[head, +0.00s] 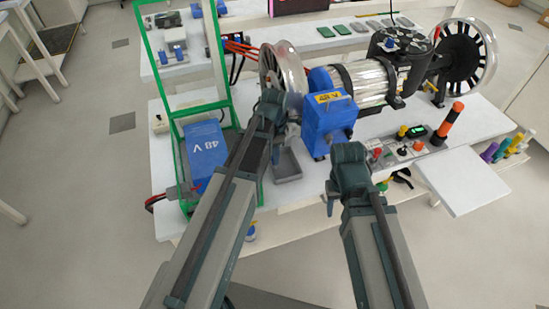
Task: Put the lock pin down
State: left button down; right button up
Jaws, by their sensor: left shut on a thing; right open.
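My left gripper (276,112) is above the bench, between the left wheel and the blue box. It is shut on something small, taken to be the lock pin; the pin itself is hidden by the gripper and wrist. A small grey tray (288,168) lies on the bench just below this gripper. My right gripper (350,172) is open, in front of the blue box near the bench's front edge; its fingertips are mostly hidden by its own wrist.
A blue box (326,124) stands beside the silver motor (365,82) with wheels either side. A blue 48 V battery (206,150) stands at left by a green frame (139,38). Buttons and a black-orange beacon (448,124) are at right. A white side shelf (462,183) is clear.

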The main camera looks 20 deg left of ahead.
pick_arm(q)
jog(key=shift+f, duration=0.15)
jog(key=c, duration=0.7)
grip_release()
jog(key=shift+r, duration=0.25)
notch_tip(320, 180, up, 12)
jog(key=p, duration=1.2)
